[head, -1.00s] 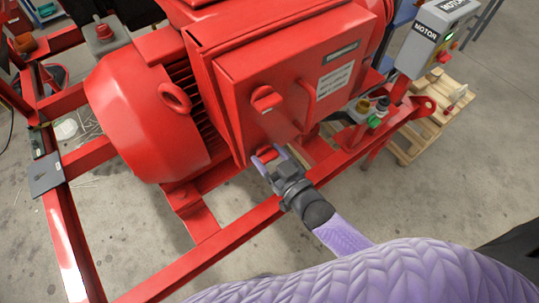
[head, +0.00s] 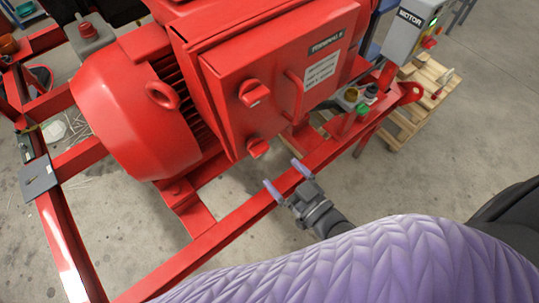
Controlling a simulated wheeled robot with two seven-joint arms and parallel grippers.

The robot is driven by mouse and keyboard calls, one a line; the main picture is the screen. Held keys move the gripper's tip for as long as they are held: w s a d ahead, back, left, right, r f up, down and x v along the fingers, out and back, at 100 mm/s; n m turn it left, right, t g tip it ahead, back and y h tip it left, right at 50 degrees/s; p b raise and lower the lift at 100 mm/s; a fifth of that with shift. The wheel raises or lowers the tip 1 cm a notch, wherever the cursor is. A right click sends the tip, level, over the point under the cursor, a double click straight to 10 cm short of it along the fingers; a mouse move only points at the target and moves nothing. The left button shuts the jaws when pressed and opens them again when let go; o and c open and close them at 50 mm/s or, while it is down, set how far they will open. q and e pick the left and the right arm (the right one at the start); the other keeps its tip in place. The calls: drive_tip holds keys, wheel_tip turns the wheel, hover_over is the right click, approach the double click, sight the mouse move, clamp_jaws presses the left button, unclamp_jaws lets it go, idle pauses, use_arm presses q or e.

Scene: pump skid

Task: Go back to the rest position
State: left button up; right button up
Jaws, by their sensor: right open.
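My right gripper (head: 286,181) is open and empty in the head view. Its two purple fingertips are apart, over the red skid rail, below and to the right of the terminal box. My purple-sleeved right arm comes in from the lower right. The red terminal box (head: 262,115) has a red rotary knob (head: 254,92) and a bar handle on its front. A second red knob (head: 258,147) sits at the lower edge of the box, apart from the fingertips. My left gripper is not in view.
A red motor (head: 128,115) stands on the red skid frame (head: 225,243). A grey motor control box (head: 410,32) with buttons is at the upper right, near a wooden pallet (head: 412,118). A grey plate (head: 38,178) lies on the left rail.

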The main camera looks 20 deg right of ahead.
drive_tip(key=shift+s+d, duration=0.2)
drive_tip(key=shift+s, duration=0.4)
drive_tip(key=s+d+f+g+h+b, duration=0.1)
drive_tip(key=s+f+g+h+b, duration=0.15)
drive_tip(key=f, duration=0.75)
drive_tip(key=s+d+f+g+h+b, duration=0.1)
drive_tip(key=s+d+f+g+b, duration=0.2)
drive_tip(key=f, duration=0.8)
drive_tip(key=s+f+g+h+b, duration=0.1)
drive_tip(key=s+f+g+b, duration=0.1)
drive_tip(key=s+f+g, duration=0.3)
drive_tip(key=s+f+m+g+h+b, duration=0.1)
drive_tip(key=s+f+g, duration=0.5)
drive_tip(key=s, duration=0.8)
wheel_tip(320, 180, down, 3)
drive_tip(key=shift+s+d+f+h+b, duration=0.1)
drive_tip(key=shift+s+d+h+b, duration=0.3)
drive_tip(key=shift+b, duration=0.65)
drive_tip(key=shift+w+a, duration=0.1)
drive_tip(key=shift+w, duration=0.05)
